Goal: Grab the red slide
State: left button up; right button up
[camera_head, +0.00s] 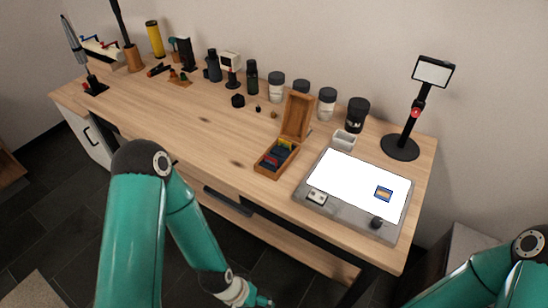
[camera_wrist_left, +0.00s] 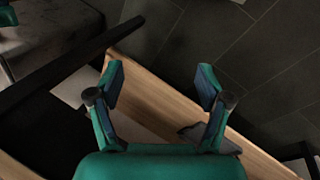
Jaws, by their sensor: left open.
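An open wooden box (camera_head: 265,171) with its lid raised stands on the table, left of the light panel. It holds several small slides, mostly dark blue, with a small red one (camera_head: 271,161) and a yellow one (camera_head: 284,146) among them. A blue-framed slide (camera_head: 383,194) with an orange-brown middle lies on the lit panel. My left gripper (camera_head: 264,302) is low at the bottom edge of the head view, in front of the table and well apart from the box. In the left wrist view its fingers (camera_wrist_left: 160,92) are spread and empty. My right gripper is out of view.
The light panel (camera_head: 303,196) has a white switch (camera_head: 317,196) and a dark knob (camera_head: 376,222). A magnifier stand (camera_head: 401,147) is behind it. Several jars and bottles (camera_head: 276,88) line the back. The table's left front (camera_head: 190,125) is clear.

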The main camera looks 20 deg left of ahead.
aim_at(272, 162)
jog(key=z, duration=1)
jog(key=i, duration=0.1)
jog(key=u, duration=2.6)
jog(key=i, duration=0.4)
jog(key=z, duration=0.45)
